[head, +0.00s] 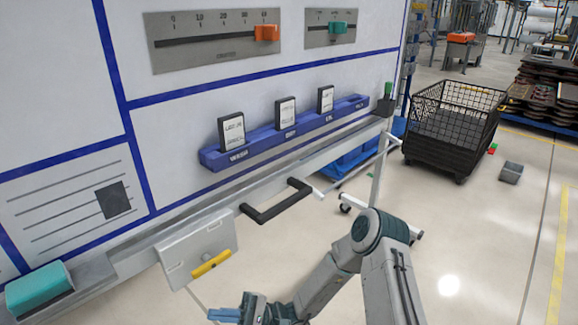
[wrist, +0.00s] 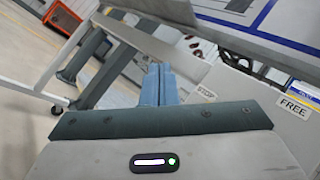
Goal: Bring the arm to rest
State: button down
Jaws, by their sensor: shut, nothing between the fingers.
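My gripper (head: 228,314) is at the bottom of the head view, low in front of the board and just below a grey plate with a yellow handle. In the wrist view its two blue fingers (wrist: 159,84) are pressed together, with nothing between them. My arm reaches in from the lower right of the head view, bent at the elbow. The fingertips appear apart from the plate and the board, though the exact gap is hard to judge.
The whiteboard (head: 190,105) carries a blue rack (head: 285,133) with three cards and two sliders. A black handle (head: 277,201) and the yellow handle (head: 211,264) stick out nearby. A black mesh cart (head: 452,128) stands at the right. The floor at right is mostly clear.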

jog(key=s+d+r+n+t+h+p, duration=0.1)
jog(key=s+d+r+t+h+p, duration=0.2)
jog(key=d+r+h+p, duration=0.4)
jog(key=s+d+r+n+t+h+p, duration=0.2)
jog(key=d+r+h+p, duration=0.6)
jog(key=d+r, duration=0.5)
jog(key=s+d+r+n+t+h+p, duration=0.1)
jog(key=s+d+r+t+h+p, duration=0.3)
jog(key=r, duration=1.8)
jog(key=d+h+p, duration=0.3)
jog(key=d+p, duration=0.1)
jog(key=d, duration=0.3)
jog(key=shift+s+t+h, duration=0.3)
